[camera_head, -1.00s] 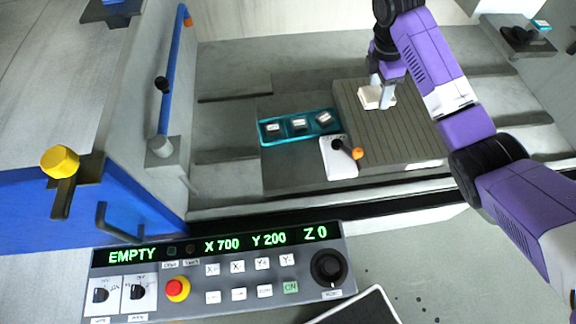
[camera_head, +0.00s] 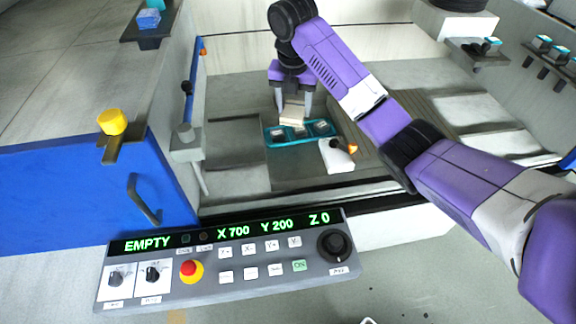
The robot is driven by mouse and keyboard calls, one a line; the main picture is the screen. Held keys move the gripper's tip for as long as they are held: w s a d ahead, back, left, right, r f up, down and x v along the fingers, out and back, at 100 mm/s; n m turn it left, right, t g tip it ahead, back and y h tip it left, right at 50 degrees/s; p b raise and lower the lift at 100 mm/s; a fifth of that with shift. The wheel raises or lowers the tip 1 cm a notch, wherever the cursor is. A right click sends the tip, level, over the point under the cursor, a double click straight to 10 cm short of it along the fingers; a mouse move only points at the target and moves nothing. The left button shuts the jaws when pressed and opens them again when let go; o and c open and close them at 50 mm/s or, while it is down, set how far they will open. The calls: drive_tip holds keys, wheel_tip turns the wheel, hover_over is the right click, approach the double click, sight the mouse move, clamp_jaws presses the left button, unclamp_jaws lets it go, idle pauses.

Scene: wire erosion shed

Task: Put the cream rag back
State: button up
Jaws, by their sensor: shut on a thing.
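The cream rag (camera_head: 292,112) is a small pale folded block. It is held between the two fingers of my gripper (camera_head: 292,104), which is shut on it. The rag is above or just behind the teal tray (camera_head: 268,140), near the tray's middle; I cannot tell whether it touches the tray. The tray has compartments with small dark-and-white blocks in them. The ribbed grey plate (camera_head: 372,150), on the right behind my arm, is partly hidden.
A white block with a black knob and orange tip (camera_head: 338,157) stands right of the tray. The control panel (camera_head: 235,250) is in front, its display reading EMPTY. A shelf (camera_head: 478,52) is at upper right.

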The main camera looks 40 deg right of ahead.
sight(294, 161)
wheel_tip(294, 161, down, 20)
drive_tip(key=shift+r+b, duration=0.15)
drive_tip(key=shift+b, duration=0.5)
drive_tip(key=o, duration=1.4)
drive_tip(key=r, duration=0.4)
drive_tip(key=a+r+b, duration=0.1)
drive_tip(key=r, duration=0.3)
drive_tip(key=s+r, duration=0.1)
drive_tip(key=r, duration=0.3)
drive_tip(key=shift+a+b, duration=0.2)
drive_tip(key=shift+b, duration=0.15)
